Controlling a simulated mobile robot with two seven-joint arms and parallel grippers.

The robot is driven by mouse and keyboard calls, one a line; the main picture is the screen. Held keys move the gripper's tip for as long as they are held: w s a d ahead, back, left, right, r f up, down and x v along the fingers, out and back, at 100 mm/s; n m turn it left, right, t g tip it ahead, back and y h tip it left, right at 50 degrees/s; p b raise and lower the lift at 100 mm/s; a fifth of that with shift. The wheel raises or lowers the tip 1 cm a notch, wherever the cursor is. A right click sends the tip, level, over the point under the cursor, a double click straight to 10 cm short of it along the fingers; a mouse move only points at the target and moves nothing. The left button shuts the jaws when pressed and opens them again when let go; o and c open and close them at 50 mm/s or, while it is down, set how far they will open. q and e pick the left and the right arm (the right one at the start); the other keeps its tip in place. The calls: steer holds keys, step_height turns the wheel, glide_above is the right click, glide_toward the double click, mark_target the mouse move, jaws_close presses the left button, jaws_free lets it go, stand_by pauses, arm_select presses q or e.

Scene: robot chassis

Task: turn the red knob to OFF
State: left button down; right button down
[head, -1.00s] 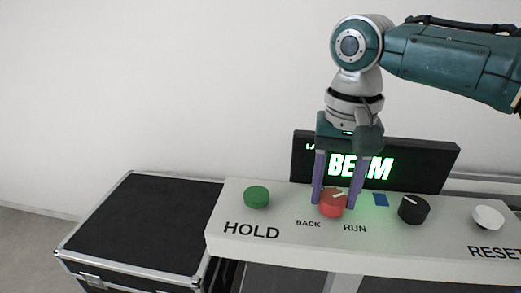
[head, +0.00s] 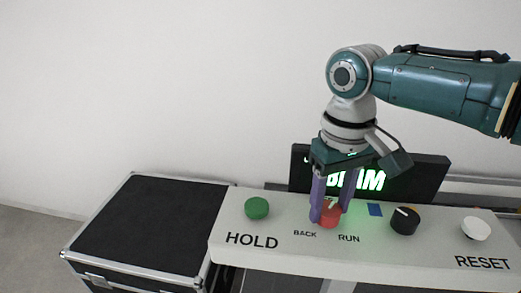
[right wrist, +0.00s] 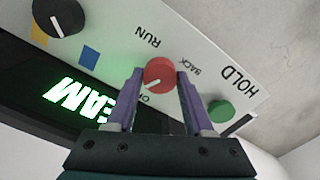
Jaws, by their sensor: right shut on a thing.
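The red knob (head: 330,217) sits on the white panel (head: 270,262), between the green button and the black knob. BACK and RUN are printed in front of it. In the right wrist view the red knob (right wrist: 160,75) has a white pointer line aimed at a partly hidden label behind it that starts with "O". My right gripper (head: 330,211) points down from above, its two purple fingers shut on opposite sides of the knob. My left gripper is not in view.
On the panel are a green button (head: 257,208) by HOLD, a blue patch (head: 375,210), a black knob (head: 404,221) and a white button (head: 476,229) by RESET. A dark display (head: 425,180) stands close behind the gripper. A black case (head: 150,225) is at left.

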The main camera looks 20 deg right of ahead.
mark_target(329, 209)
steer(key=n+p, duration=0.1)
steer(key=n, duration=0.4)
steer(key=shift+n, duration=0.3)
stand_by(0.4)
steer(key=shift+c, duration=1.5)
jaws_free()
steer(key=shift+r, duration=0.1)
steer(key=shift+r, duration=0.4)
step_height(329, 209, up, 9)
